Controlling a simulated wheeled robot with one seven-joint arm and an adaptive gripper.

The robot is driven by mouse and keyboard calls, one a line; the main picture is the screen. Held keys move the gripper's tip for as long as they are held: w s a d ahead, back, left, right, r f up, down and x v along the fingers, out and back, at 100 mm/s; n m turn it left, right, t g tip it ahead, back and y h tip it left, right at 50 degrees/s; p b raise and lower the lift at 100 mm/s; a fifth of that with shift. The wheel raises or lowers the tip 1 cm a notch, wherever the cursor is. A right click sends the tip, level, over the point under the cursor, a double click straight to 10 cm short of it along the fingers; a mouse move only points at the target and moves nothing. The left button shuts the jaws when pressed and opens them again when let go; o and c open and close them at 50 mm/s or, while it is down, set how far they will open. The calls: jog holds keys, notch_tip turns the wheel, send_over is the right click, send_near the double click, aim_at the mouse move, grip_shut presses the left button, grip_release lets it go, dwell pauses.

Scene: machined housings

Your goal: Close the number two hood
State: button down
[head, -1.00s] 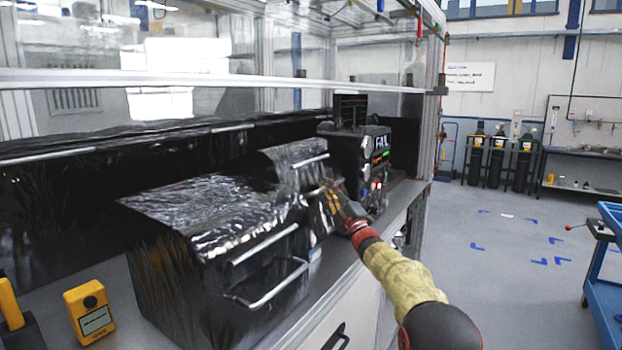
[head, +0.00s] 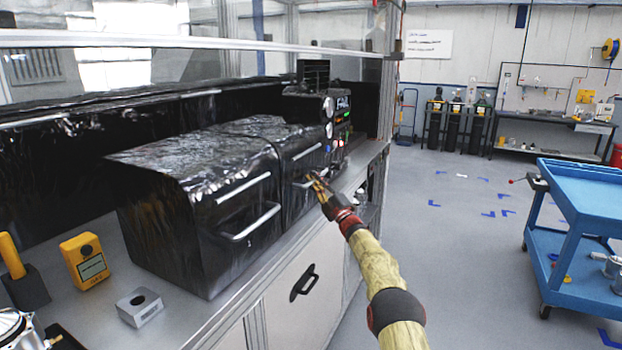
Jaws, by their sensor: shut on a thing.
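Two black, glossy housings with hoods stand side by side on the bench in the head view. The farther hood (head: 293,160), which I take as number two, lies down, its top about level with the nearer hood (head: 195,160). It has a silver bar (head: 308,152) and a lower silver handle (head: 300,184) on its front. My gripper (head: 314,184) is at that lower handle and shut on it; the fingers hide part of the handle. The nearer hood is also down, with its own bar and lower handle. Any number on the farther hood is too small to read.
A black instrument unit (head: 335,110) with lit displays stands just beyond the farther hood. A yellow device (head: 85,262) and a small metal block (head: 139,306) sit at the bench's near left. A blue cart (head: 585,190) stands at right; the floor between is clear.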

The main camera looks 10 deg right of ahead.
jog(key=shift+d+f, duration=0.25)
jog(key=shift+f, duration=0.6)
jog(key=c, duration=2.3)
grip_release()
jog(key=shift+d, duration=0.1)
jog(key=shift+o, duration=1.2)
jog(key=shift+s+d, duration=0.1)
jog(key=shift+d, duration=0.05)
jog(key=shift+o, duration=1.1)
jog(key=shift+r, duration=0.2)
jog(key=shift+r, duration=0.15)
jog(key=shift+s, duration=0.1)
